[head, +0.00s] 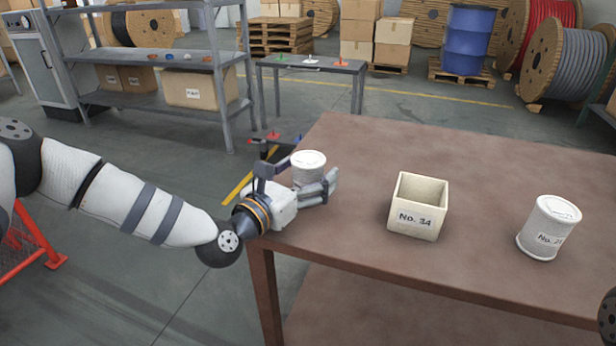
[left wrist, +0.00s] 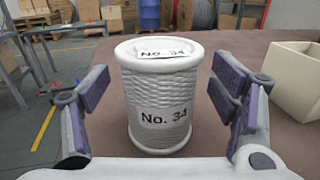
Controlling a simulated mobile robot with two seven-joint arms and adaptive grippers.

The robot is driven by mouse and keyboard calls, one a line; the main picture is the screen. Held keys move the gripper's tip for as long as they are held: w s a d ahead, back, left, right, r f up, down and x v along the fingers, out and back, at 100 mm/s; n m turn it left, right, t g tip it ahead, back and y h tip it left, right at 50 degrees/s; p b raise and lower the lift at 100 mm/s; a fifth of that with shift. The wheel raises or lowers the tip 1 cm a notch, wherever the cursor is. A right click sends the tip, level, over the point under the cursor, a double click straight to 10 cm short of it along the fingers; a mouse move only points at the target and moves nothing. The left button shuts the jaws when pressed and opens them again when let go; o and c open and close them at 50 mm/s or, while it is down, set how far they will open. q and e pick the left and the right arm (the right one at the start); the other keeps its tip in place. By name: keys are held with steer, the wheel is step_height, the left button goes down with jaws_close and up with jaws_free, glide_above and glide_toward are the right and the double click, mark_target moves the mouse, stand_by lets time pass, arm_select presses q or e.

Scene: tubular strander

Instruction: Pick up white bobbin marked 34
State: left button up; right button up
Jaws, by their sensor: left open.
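The white bobbin marked No. 34 (left wrist: 158,97) stands upright on the brown table, near its left edge. In the head view its top (head: 308,160) shows, and its lower part is hidden behind my left gripper. My left gripper (head: 318,187) is level with the bobbin at the table's left corner. In the left wrist view its fingers (left wrist: 160,92) stand open on both sides of the bobbin, with gaps between the pads and the bobbin. My right gripper is not in view.
A cream open box labelled No. 34 (head: 417,207) stands right of the bobbin on the table (head: 480,160). A second white bobbin (head: 549,228), its label partly legible, stands farther right. A grey shelf (head: 150,105) and a small grey table (head: 312,64) stand behind.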

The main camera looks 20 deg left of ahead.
mark_target(307, 159)
arm_select(q)
steer(key=shift+w+d+f, duration=0.1)
steer(key=shift+w+f, duration=0.05)
steer(key=shift+w, duration=0.05)
steer(key=c, duration=1.3)
steer(key=shift+r, duration=0.35)
step_height(307, 159, up, 3)
steer(key=shift+r+p, duration=0.1)
steer(key=shift+p, duration=0.2)
steer(key=s+d+r, duration=0.1)
steer(key=s+r, duration=0.2)
steer(key=s, duration=0.1)
steer(key=s+d+r+p, duration=0.1)
steer(key=s+r, duration=0.2)
steer(key=s, duration=0.2)
steer(key=s+d+r+p, duration=0.1)
steer(key=s+r, duration=0.2)
steer(key=s, duration=0.1)
steer(key=shift+s+r, duration=0.1)
steer(key=shift+s, duration=0.3)
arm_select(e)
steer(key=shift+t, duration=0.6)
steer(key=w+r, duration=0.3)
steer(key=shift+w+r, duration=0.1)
